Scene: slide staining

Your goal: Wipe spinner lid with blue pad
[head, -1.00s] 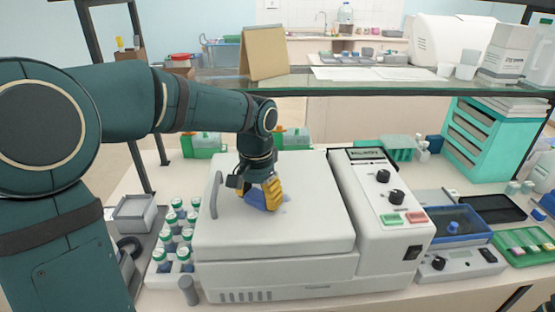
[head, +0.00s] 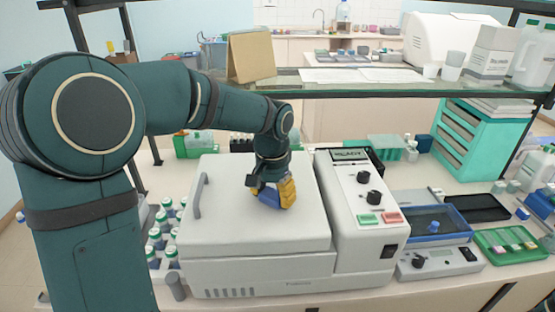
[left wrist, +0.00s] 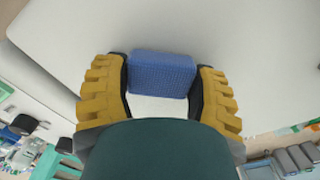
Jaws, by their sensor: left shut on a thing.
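The spinner lid (head: 235,225) is the large pale grey top of the machine, closed, with a grey handle at its left side. My left gripper (head: 275,195) is over the right part of the lid, pointing down. It is shut on the blue pad (head: 267,198), which sits low at the lid surface; whether it touches cannot be told for sure. In the left wrist view the textured blue pad (left wrist: 162,75) lies between the yellow fingers (left wrist: 160,95), with the pale lid (left wrist: 250,40) behind it. The earlier blue smudge on the lid is not visible. My right gripper is not in view.
The control panel (head: 362,190) with two black knobs and green and red buttons is right of the lid. Capped bottles (head: 160,240) stand at the left. A glass shelf (head: 350,88) spans above the bench. A blue tray (head: 432,224) lies at the right.

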